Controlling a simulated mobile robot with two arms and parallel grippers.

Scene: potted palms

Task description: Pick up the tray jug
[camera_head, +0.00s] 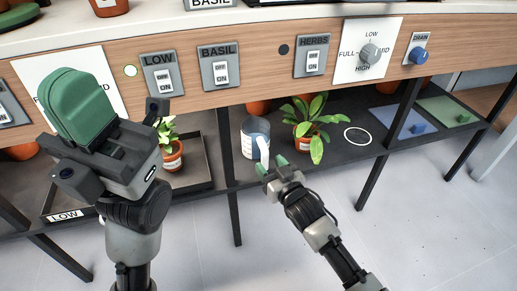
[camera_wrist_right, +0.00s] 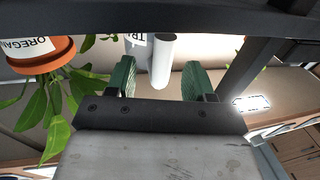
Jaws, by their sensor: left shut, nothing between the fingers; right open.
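The tray jug (camera_head: 249,145) is a light jug with a white handle. It stands upright on the dark lower shelf, just beyond my right gripper (camera_head: 272,168). In the right wrist view, its white handle (camera_wrist_right: 161,62) appears between the two green fingers of my open right gripper (camera_wrist_right: 160,82), with part of a label beside it. I cannot tell whether the fingers touch the handle. The jug's body is mostly out of the wrist view. My left gripper (camera_head: 80,105) is shut and empty, raised in front of the bench at the left.
A leafy potted plant (camera_head: 310,130) stands right of the jug; an orange pot marked OREGANO (camera_wrist_right: 40,52) shows in the wrist view. A small potted plant (camera_head: 171,152) sits in a dark tray at left. The switch panel (camera_head: 220,68) overhangs the shelf; a dark leg (camera_head: 235,218) stands below.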

